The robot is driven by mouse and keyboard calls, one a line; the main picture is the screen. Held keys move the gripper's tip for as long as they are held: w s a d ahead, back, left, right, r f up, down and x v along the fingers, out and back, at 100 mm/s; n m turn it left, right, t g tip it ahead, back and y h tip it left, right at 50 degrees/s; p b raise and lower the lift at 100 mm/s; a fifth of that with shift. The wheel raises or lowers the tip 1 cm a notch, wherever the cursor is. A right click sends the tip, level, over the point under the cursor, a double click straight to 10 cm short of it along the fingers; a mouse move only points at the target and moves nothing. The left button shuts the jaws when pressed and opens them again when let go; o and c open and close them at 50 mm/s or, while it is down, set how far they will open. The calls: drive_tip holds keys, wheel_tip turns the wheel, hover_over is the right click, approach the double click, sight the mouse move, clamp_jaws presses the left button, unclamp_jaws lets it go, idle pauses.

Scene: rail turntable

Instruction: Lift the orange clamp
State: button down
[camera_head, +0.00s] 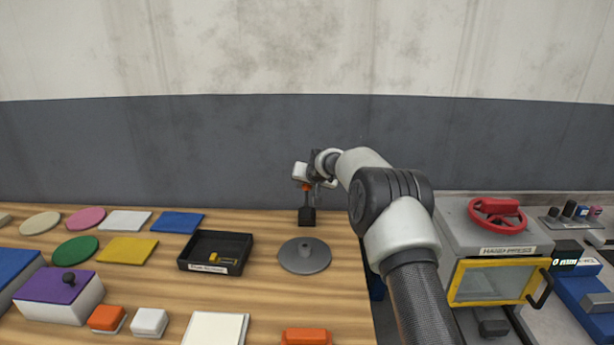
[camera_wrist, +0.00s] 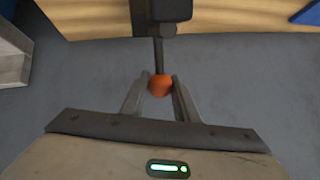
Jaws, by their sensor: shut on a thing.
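The orange clamp shows as an orange tip (camera_head: 306,187) on a thin dark rod, above a small black base (camera_head: 307,215) at the back edge of the wooden table. My gripper (camera_head: 307,182) is at the orange tip, above the base. In the wrist view my gripper (camera_wrist: 159,82) has its two fingers closed on either side of the orange tip (camera_wrist: 160,87). The dark rod runs from the tip to the black base (camera_wrist: 158,12) at the top of that view. In the head view the rod looks about upright; my gripper partly hides the tip.
A black tray (camera_head: 188,265) with a yellow piece and a grey disc with a knob (camera_head: 304,262) lie in front of the base. Flat coloured pieces cover the table's left. A hand press (camera_head: 488,245) with a red wheel stands right of my arm. A wall is behind.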

drive_tip(key=shift+w+r+g+p, duration=0.1)
drive_tip(key=shift+w+g+p, duration=0.4)
drive_tip(key=shift+p, duration=0.75)
drive_tip(key=shift+w+g+p, duration=0.2)
drive_tip(key=shift+g+p, duration=0.1)
drive_tip(key=shift+p, duration=0.45)
drive_tip(key=c, duration=1.4)
unclamp_jaws()
drive_tip(key=shift+f, duration=0.2)
drive_tip(key=b+v, duration=0.2)
drive_tip(key=v, duration=1.5)
drive_tip(key=shift+r, duration=0.2)
drive_tip(key=shift+s+r, duration=0.1)
